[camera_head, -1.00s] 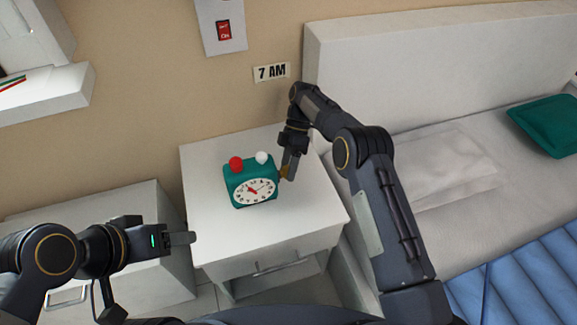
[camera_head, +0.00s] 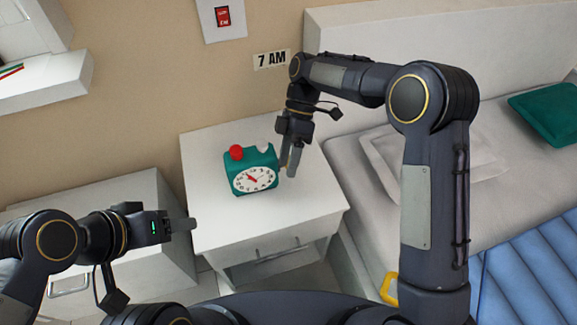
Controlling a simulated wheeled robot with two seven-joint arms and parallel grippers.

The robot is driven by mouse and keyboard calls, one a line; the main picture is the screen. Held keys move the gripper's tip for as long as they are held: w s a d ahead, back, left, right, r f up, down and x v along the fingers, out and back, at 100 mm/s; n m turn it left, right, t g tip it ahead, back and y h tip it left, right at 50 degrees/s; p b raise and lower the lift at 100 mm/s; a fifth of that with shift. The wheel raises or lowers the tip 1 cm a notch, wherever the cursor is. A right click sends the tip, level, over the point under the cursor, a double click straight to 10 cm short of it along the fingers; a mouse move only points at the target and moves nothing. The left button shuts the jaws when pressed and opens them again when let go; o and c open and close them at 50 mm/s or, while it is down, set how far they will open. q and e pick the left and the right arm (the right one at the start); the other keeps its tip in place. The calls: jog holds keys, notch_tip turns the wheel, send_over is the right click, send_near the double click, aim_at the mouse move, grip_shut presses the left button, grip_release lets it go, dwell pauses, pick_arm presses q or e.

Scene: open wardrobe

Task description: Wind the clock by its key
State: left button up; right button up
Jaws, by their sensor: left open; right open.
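A green alarm clock (camera_head: 250,166) stands on the white nightstand (camera_head: 210,215), its white dial facing me. A red knob (camera_head: 236,152) and a pale knob (camera_head: 263,149) sit on its top. Only a small gold bit of the key (camera_head: 282,168) shows at the clock's right side; the gripper hides most of it. My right gripper (camera_head: 290,170) points down at that side, open, its fingers at the key. I cannot tell whether they touch it. My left gripper (camera_head: 190,224) is open and empty, left of the nightstand's front edge, away from the clock.
A "7 AM" sign (camera_head: 271,60) and a red switch (camera_head: 223,16) are on the wall. The bed (camera_head: 500,220) with a green pillow (camera_head: 548,113) lies right. A lower white cabinet (camera_head: 110,190) stands left. The nightstand top around the clock is clear.

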jog(key=s, duration=0.1)
jog(key=s+r, duration=0.1)
jog(key=s, duration=0.1)
jog(key=shift+s+r, duration=0.3)
jog(key=shift+s, duration=0.05)
notch_tip(320, 180, down, 6)
jog(key=a+f+m+t+y+b, duration=0.1)
jog(key=a+m+t+y+b, duration=0.1)
jog(key=m+y+b, duration=0.8)
jog(key=w+d+f+m+t+b, duration=0.2)
jog(key=w+d+m+t, duration=0.1)
jog(key=m+t, duration=0.1)
jog(key=w+d+f+m+t+y+b, duration=0.1)
jog(key=w+d+f+m+t+b, duration=0.1)
jog(key=m, duration=0.5)
jog(key=w+d+f+m+t+y+b, duration=0.1)
jog(key=w+d+f+m+t+b, duration=0.1)
jog(key=w+d+m+t+b, duration=0.2)
jog(key=shift+d+f+m+t, duration=0.2)
jog(key=shift+m+t, duration=0.35)
jog(key=shift+t, duration=0.25)
jog(key=shift+d+f+m+t, duration=0.1)
jog(key=shift+f+m+t, duration=0.1)
jog(key=shift+m+t, duration=0.5)
jog(key=b+x, duration=0.1)
jog(key=x, duration=0.6)
jog(key=shift+w+a+r, duration=0.1)
jog(key=shift+w+a, duration=0.1)
jog(key=shift+a, duration=0.05)
jog(key=shift+c, duration=0.4)
